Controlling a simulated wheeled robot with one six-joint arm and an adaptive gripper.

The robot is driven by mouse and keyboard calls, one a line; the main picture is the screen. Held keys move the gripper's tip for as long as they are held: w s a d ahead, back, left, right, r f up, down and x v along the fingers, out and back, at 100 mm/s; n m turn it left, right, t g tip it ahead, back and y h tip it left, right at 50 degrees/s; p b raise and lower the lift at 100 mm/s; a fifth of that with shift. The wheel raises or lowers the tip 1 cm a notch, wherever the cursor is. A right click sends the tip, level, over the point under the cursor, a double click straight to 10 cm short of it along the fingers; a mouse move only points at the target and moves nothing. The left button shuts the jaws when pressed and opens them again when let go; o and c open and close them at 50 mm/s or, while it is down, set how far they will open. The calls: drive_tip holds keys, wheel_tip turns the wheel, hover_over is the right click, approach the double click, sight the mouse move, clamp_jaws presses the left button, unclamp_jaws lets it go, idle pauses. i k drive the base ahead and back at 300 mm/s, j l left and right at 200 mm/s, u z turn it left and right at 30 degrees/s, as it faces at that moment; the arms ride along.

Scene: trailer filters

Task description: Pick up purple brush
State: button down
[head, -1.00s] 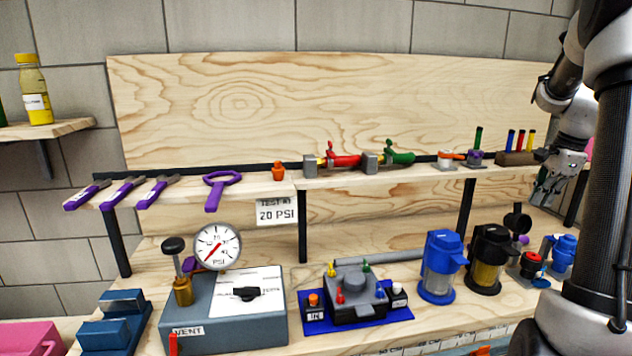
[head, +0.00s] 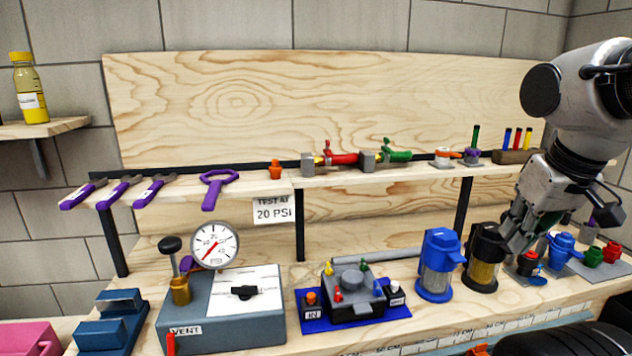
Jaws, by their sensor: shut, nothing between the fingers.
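Several purple things are in view, and I cannot tell for sure which is the brush. Three purple-handled tools with dark grey ends lie side by side at the left end of the upper shelf: a left one (head: 78,197), a middle one (head: 114,193) and a right one (head: 149,192). A purple tool with a ring-shaped end (head: 212,192) lies to their right, its handle over the shelf's front edge. My gripper (head: 512,240) is shut and empty at the right, pointing down just above the lower bench, in front of or beside the black-lidded filter; contact is unclear.
A blue-lidded filter (head: 438,266) and a black-lidded filter (head: 484,260) stand near my gripper. Blue, green and red fittings sit at the right. A gauge box (head: 218,312) and a blue-based valve block (head: 352,305) stand on the bench. The upper shelf (head: 340,184) runs above them.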

sight(591, 223)
drive_tip(key=z, duration=0.95)
drive_tip(key=i+l, duration=0.1)
drive_tip(key=l, duration=0.4)
drive_tip(key=i+l, duration=0.15)
drive_tip(key=l, duration=0.4)
drive_tip(key=i+l+u, duration=0.1)
drive_tip(key=l, duration=0.4)
drive_tip(key=i+l, duration=0.1)
drive_tip(key=l, duration=0.4)
